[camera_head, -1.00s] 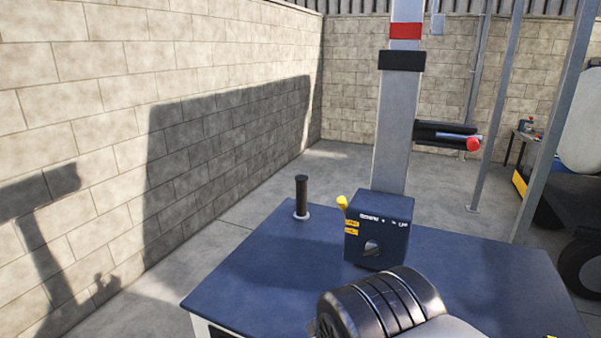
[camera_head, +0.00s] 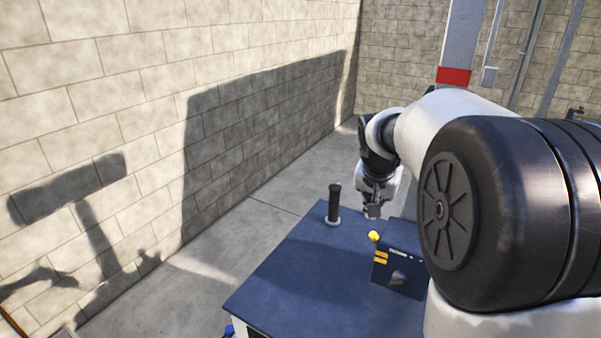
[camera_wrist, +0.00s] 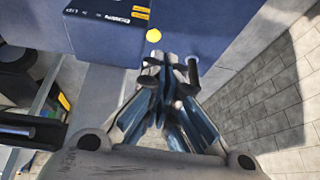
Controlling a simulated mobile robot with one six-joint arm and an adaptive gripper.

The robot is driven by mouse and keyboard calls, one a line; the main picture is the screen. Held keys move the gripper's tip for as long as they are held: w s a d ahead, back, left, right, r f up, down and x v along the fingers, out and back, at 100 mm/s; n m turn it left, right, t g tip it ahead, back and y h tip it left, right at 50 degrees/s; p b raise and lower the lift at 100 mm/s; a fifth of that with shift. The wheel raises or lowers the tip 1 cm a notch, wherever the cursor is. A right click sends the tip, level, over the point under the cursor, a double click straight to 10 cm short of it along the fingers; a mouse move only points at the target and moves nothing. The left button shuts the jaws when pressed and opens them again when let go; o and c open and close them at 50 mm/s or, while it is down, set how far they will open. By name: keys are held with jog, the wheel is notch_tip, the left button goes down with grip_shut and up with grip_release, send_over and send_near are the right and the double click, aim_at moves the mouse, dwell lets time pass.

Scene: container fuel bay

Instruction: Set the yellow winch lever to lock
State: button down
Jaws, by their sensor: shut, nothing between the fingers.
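The yellow winch lever (camera_head: 374,236) shows as a small yellow knob at the upper left side of the dark blue winch box (camera_head: 398,278), which has yellow labels. In the wrist view the yellow knob (camera_wrist: 153,35) lies just beyond my fingertips, beside the box (camera_wrist: 110,12). My gripper (camera_head: 373,208) is shut and empty. It hangs above and close behind the lever in the head view; I cannot tell whether it touches. In the wrist view my gripper (camera_wrist: 168,62) points toward the knob. The lever's shaft is mostly hidden.
The box stands on a blue deck (camera_head: 300,275). A black upright handle (camera_head: 334,203) stands on the deck left of my gripper. A grey post with a red band (camera_head: 454,76) rises behind. A block wall (camera_head: 150,130) runs along the left. My arm covers much of the right side.

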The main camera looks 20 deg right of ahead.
jog(key=m+p, duration=0.2)
jog(key=p, duration=0.1)
send_over(375, 239)
jog(key=w+d, duration=0.1)
jog(key=d, duration=0.2)
jog(key=shift+a+r, duration=0.25)
jog(key=shift+r, duration=0.05)
jog(key=shift+f+h, duration=0.1)
jog(key=shift+h, duration=0.2)
jog(key=p+x, duration=0.1)
jog(key=x, duration=0.9)
jog(key=shift+s+a+f+p, duration=0.1)
jog(key=shift+f+p, duration=0.1)
jog(key=shift+p, duration=0.1)
jog(key=shift+s+a+f, duration=0.4)
jog(key=shift+a, duration=0.2)
jog(key=shift+s+a+f, duration=0.35)
jog(key=shift+a+f, duration=0.1)
jog(key=shift+a, duration=0.15)
jog(key=shift+a+f, duration=0.15)
jog(key=shift+f, duration=0.05)
jog(key=shift+f, duration=0.1)
